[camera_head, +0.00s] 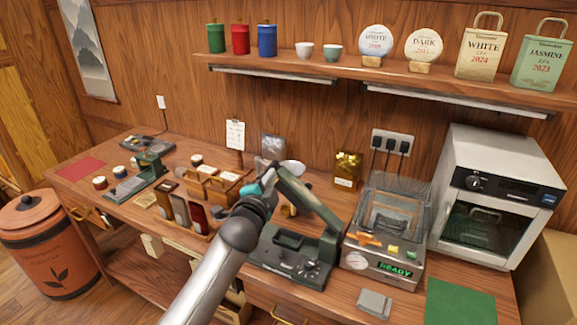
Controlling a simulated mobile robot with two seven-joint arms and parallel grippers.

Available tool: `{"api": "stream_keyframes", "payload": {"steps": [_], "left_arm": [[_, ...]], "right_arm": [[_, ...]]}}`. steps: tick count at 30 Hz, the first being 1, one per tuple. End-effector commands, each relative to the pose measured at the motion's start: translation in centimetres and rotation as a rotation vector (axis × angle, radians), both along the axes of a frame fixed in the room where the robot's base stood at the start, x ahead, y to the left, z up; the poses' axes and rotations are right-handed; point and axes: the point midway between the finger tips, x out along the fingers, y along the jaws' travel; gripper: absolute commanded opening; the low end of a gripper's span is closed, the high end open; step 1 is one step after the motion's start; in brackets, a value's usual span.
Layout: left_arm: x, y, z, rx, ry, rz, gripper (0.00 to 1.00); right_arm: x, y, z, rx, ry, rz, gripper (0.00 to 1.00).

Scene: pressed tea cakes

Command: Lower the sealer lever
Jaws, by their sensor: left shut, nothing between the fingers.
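The sealer (293,258) is a dark green machine at the front middle of the bench. Its lever (305,199) is raised, slanting up and left from the hinge at the right rear. A pale rounded piece (293,167) shows at the lever's upper end. My left gripper (253,188) has teal fingertips and is shut with nothing held. In the picture it is just left of the lever's upper end; I cannot tell whether it touches. My left arm covers the sealer's left side. My right gripper is not in view.
A clear-lidded machine with a READY display (395,271) stands right of the sealer, beside a white oven (497,200). Wooden holders with packets (182,212) stand to the left. A gold packet (347,170) is behind. A shelf (380,66) runs above.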

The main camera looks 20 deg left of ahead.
Motion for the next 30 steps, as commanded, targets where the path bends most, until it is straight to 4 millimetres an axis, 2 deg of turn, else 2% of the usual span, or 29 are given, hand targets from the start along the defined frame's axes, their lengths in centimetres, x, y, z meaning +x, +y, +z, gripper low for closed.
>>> {"api": "stream_keyframes", "payload": {"steps": [3, 9, 18, 24, 30], "left_arm": [[0.0, 1.9, -2.0, -0.107, 0.009, 0.003, 0.0], [0.1, 4.1, -5.6, -0.291, 0.013, 0.003, 0.0], [0.2, 5.8, -10.1, -0.513, 0.02, 0.002, 0.0], [0.2, 6.2, -11.9, -0.605, 0.022, 0.0, 0.0], [0.2, 6.3, -12.8, -0.65, 0.023, 0.0, 0.0]], "right_arm": [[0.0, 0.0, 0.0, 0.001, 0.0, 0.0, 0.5], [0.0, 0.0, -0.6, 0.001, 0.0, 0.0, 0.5], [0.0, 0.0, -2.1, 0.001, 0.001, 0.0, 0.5], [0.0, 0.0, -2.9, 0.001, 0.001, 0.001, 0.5], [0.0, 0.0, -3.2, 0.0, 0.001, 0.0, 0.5]]}}
